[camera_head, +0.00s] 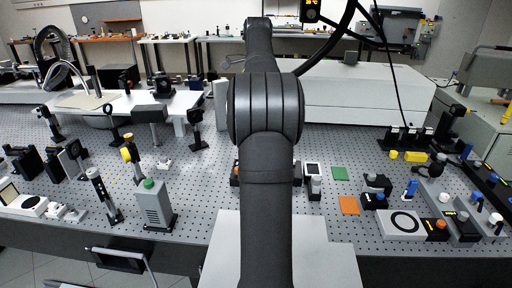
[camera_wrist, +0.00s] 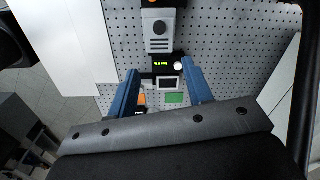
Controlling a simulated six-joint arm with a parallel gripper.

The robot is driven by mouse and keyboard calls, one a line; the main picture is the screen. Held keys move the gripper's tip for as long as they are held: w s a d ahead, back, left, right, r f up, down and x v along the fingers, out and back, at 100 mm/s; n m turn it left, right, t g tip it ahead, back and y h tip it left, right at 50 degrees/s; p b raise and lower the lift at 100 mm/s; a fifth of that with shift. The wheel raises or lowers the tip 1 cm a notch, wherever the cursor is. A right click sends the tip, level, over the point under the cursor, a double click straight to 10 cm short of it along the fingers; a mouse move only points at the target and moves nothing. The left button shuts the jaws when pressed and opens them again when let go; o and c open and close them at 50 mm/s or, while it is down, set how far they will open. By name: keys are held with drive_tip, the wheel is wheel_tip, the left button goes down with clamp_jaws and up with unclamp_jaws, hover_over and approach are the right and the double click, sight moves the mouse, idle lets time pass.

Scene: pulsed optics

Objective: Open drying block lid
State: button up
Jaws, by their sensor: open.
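My gripper (camera_wrist: 160,72) shows in the wrist view as two blue fingers spread wide apart, with nothing held between them. A dark unit with a lit green readout (camera_wrist: 161,64) and a pale knob lies beyond and between the fingertips. A grey box (camera_wrist: 158,32) with dark slots and a round dark spot adjoins it, farther up in the picture. I cannot tell which of these is the drying block or its lid. No lid clearly shows raised. In the head view my arm covers the middle of the bench and hides the gripper; only edges of a dark unit show behind it.
A small white-framed dark screen (camera_wrist: 167,83) and a green pad (camera_wrist: 175,98) lie between the fingers. In the head view an orange pad (camera_head: 348,205) lies right of my arm. A grey box with a green top (camera_head: 153,205) stands left. Several optics mounts crowd both sides.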

wheel_tip(320, 180, down, 17)
drive_tip(key=shift+w+a+f, duration=0.1)
drive_tip(key=shift+a+f, duration=0.05)
idle(0.5)
clamp_jaws()
